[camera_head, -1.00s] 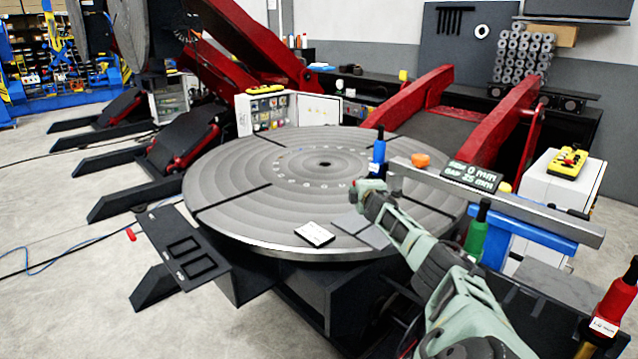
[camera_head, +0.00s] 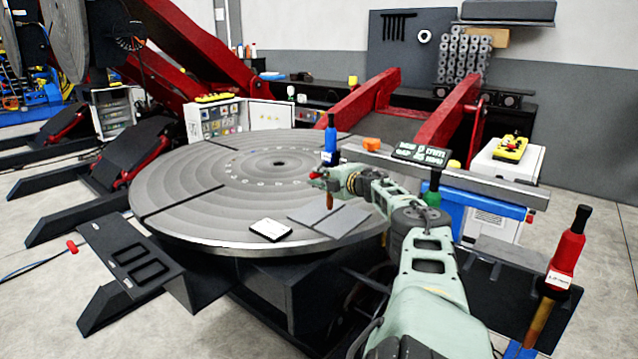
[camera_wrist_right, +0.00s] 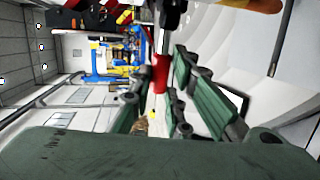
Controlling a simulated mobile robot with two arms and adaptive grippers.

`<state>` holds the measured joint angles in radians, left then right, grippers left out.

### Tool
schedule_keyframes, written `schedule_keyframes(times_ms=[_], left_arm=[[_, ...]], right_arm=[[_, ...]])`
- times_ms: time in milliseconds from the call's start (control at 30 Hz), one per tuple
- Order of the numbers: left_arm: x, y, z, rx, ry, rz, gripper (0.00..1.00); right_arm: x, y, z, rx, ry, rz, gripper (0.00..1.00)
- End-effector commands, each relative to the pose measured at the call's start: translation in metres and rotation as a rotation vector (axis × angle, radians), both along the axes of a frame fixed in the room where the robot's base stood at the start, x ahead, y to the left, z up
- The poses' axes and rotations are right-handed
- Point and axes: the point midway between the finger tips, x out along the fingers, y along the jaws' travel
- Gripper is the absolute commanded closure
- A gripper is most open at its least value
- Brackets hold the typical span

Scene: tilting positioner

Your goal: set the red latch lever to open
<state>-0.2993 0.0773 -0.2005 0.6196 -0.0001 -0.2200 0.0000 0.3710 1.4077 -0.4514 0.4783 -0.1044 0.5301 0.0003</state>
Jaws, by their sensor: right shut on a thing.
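My left gripper is not in view.
The blue tool (camera_head: 330,145), a green tool (camera_head: 433,190) and a red tool (camera_head: 568,250) stand near my right arm. A metal rail (camera_head: 470,181) runs behind it. The turntable (camera_head: 200,190) carries a white card (camera_head: 270,230).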

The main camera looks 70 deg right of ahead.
Motion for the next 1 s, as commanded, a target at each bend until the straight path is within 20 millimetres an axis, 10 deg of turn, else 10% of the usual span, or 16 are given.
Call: schedule_keyframes(times_ms=[533, 567, 767, 1000], left_arm=[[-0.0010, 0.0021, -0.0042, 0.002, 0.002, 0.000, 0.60], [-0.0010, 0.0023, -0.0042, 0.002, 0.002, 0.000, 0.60], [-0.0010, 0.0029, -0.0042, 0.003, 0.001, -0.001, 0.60], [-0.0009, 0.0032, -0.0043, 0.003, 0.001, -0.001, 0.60]], right_arm=[[-0.0007, -0.0006, 0.0034, -0.001, -0.006, 0.011, 1.00], [-0.0007, -0.0006, 0.0034, -0.001, -0.006, 0.011, 0.83], [-0.0007, -0.0004, 0.0024, -0.001, -0.004, 0.011, 0.65], [-0.0007, -0.0002, 0.0011, -0.001, -0.002, 0.011, 0.64]])
